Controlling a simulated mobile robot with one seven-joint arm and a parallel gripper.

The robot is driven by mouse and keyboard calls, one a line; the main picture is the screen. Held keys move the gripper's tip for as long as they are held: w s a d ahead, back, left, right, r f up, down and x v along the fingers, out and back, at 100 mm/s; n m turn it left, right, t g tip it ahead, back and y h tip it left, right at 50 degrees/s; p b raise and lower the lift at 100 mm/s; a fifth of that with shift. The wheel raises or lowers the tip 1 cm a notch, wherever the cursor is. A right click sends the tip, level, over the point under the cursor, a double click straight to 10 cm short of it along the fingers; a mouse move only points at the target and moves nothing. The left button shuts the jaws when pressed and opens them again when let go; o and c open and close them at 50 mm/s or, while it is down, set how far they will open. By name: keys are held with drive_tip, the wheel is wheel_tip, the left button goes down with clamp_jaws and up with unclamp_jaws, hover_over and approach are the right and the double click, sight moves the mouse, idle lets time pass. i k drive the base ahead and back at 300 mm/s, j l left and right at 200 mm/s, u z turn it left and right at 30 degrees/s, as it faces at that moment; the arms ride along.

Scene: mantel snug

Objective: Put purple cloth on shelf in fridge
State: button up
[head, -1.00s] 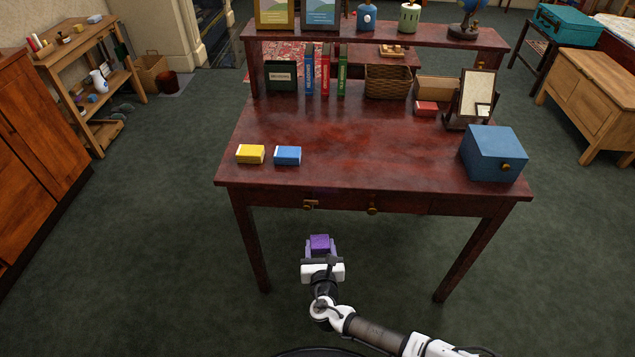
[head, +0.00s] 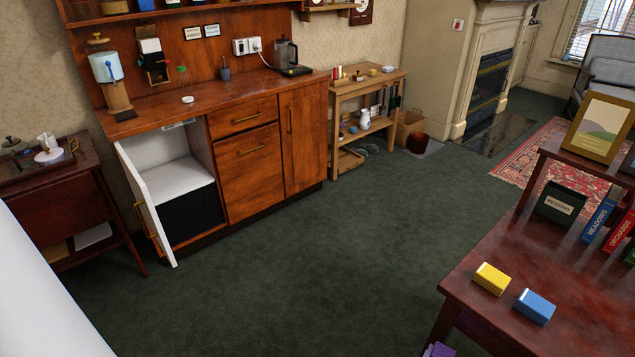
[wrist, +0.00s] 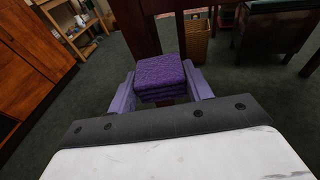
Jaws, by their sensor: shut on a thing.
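The purple cloth (wrist: 159,76) is a folded block held between the two fingers of my gripper (wrist: 160,90) in the wrist view. My gripper is shut on it. In the head view only a bit of purple (head: 438,350) shows at the bottom edge, beside the red-brown desk. The fridge (head: 175,190) stands at the left, built into the wooden counter, with its white door (head: 142,205) swung open. Inside is a white shelf (head: 180,180) with a dark space below it. The shelf looks bare. My gripper is far from the fridge, low by the desk.
The desk (head: 475,262) with a yellow box (head: 491,278) and a blue box (head: 534,306) fills the lower right. A side table (head: 65,200) stands left of the fridge door. Green carpet (head: 310,260) between desk and counter is clear.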

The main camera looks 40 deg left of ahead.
sight(181, 184)
drive_tip(key=i+j+u, duration=0.3)
drive_tip(key=u, duration=0.2)
drive_tip(key=i+u, duration=0.95)
drive_tip(key=i+l+u, duration=0.25)
drive_tip(key=i+u, duration=0.2)
drive_tip(key=i+l+u, duration=0.35)
drive_tip(key=u, duration=0.15)
drive_tip(key=i+l+u, duration=0.45)
drive_tip(key=i+j+u, duration=0.2)
drive_tip(key=i, duration=0.25)
drive_tip(key=l, duration=0.1)
